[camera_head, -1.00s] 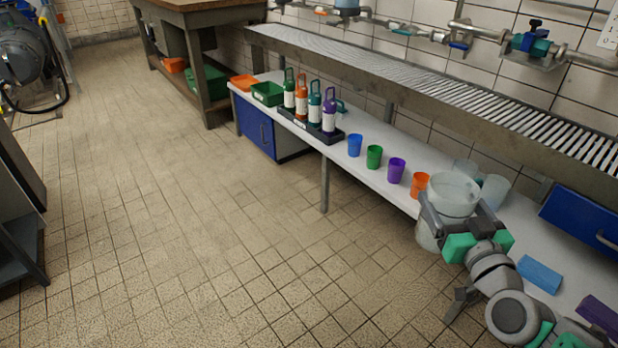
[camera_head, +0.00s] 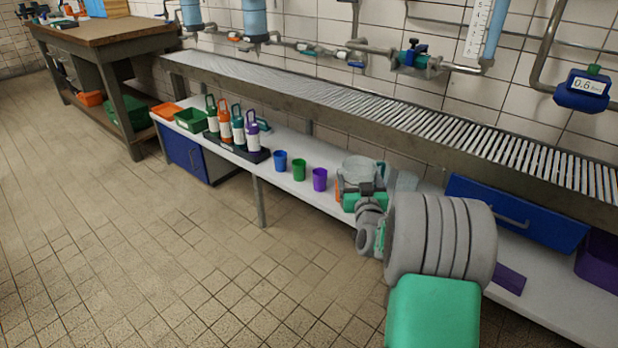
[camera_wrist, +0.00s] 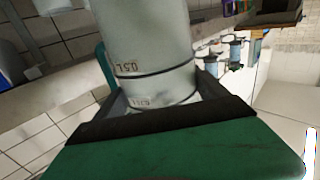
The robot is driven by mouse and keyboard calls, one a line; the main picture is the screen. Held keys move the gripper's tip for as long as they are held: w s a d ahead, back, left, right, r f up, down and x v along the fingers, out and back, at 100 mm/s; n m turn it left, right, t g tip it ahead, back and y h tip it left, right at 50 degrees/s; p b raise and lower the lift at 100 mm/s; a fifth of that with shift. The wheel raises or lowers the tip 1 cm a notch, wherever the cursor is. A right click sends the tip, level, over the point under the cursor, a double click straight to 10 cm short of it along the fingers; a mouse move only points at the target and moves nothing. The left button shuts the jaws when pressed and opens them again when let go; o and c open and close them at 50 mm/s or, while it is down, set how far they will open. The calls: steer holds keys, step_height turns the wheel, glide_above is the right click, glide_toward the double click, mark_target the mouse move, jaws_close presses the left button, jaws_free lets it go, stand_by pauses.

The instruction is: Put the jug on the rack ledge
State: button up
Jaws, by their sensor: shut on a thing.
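The jug (camera_head: 360,167) is translucent and pale, and it also shows large in the wrist view (camera_wrist: 148,45) with dark bands and a 0.5 L mark. My gripper (camera_head: 361,190) is shut around the jug's body; in the wrist view its jaws (camera_wrist: 155,92) lie on either side of it. The rack ledge (camera_head: 330,97) is a long slatted metal shelf along the tiled wall, above the white bench. In the head view the jug is in front of and below the ledge, apart from it. My arm hides the jug's lower part.
Blue (camera_head: 280,161), green (camera_head: 299,170) and purple cups (camera_head: 320,180) stand on the white bench (camera_head: 242,167), left of the jug. Several bottles (camera_head: 238,130) stand in a dark holder. A blue drawer (camera_head: 515,215) sits under the ledge. Pipes and a valve (camera_head: 415,57) run above it.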

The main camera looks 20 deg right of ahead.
steer(key=w+d+f+m+g+h+p, duration=0.3)
steer(key=d+h+p, duration=0.15)
steer(key=d, duration=0.75)
steer(key=s+d+f+b, duration=0.3)
steer(key=s+d+f, duration=0.1)
steer(key=f, duration=0.3)
steer(key=s+d+f+b, duration=0.3)
steer(key=s+d+f, duration=0.1)
steer(key=d+f, duration=0.3)
steer(key=shift+s+d+m+h, duration=0.2)
steer(key=shift+s+m+h, duration=0.15)
steer(key=shift+s+m, duration=0.05)
steer(key=o, duration=2)
